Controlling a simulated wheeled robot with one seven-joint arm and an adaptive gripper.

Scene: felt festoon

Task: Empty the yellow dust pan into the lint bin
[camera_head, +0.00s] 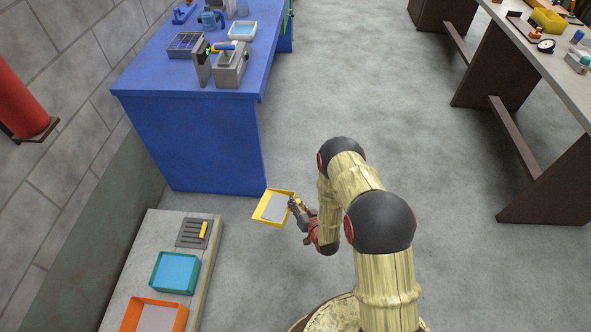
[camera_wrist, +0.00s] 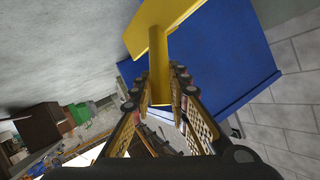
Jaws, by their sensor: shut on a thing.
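The yellow dust pan (camera_head: 266,204) is held out over the open floor in the head view, with a grey patch inside it that may be lint or its lining. My gripper (camera_head: 300,207) is shut on the pan's handle, at the pan's right. In the wrist view the yellow handle of the pan (camera_wrist: 158,68) runs between the fingers of my gripper (camera_wrist: 156,92). A teal bin (camera_head: 172,289) and an orange bin (camera_head: 128,317) stand on a low concrete ledge at the lower left. I cannot tell which is the lint bin.
The low ledge (camera_head: 151,245) also holds a dark slotted tray (camera_head: 186,231) with a small yellow piece on it. A blue workbench (camera_head: 190,130) with tools stands behind the pan. A long table (camera_head: 520,50) is at the right. The floor between is clear.

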